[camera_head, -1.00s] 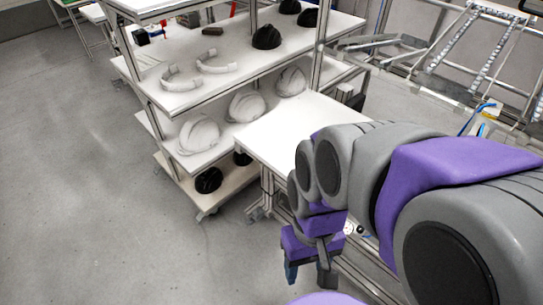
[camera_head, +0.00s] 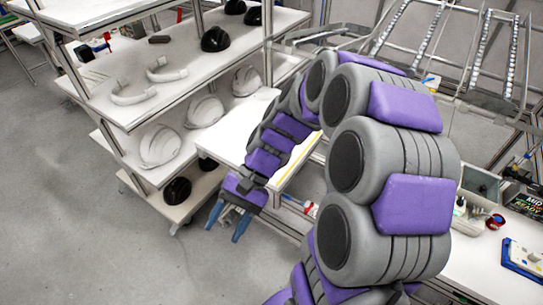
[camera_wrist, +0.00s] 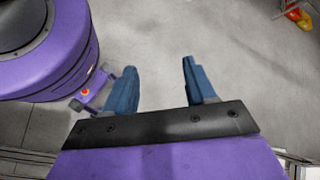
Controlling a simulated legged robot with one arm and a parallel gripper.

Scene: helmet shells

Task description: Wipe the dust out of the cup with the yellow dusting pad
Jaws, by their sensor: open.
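My gripper (camera_head: 228,220) is open and empty, hanging over the grey floor in front of the shelf rack in the head view. Its two blue fingers stand apart in the wrist view (camera_wrist: 159,72), with bare floor between and beyond them. I cannot make out the cup or the yellow dusting pad in either view. My arm covers part of the middle and right of the head view.
A rack (camera_head: 128,120) holds white helmet shells (camera_head: 160,146) and black ones (camera_head: 216,39). A white table (camera_head: 232,130) stands beside it, partly behind my arm. Floor at left is clear.

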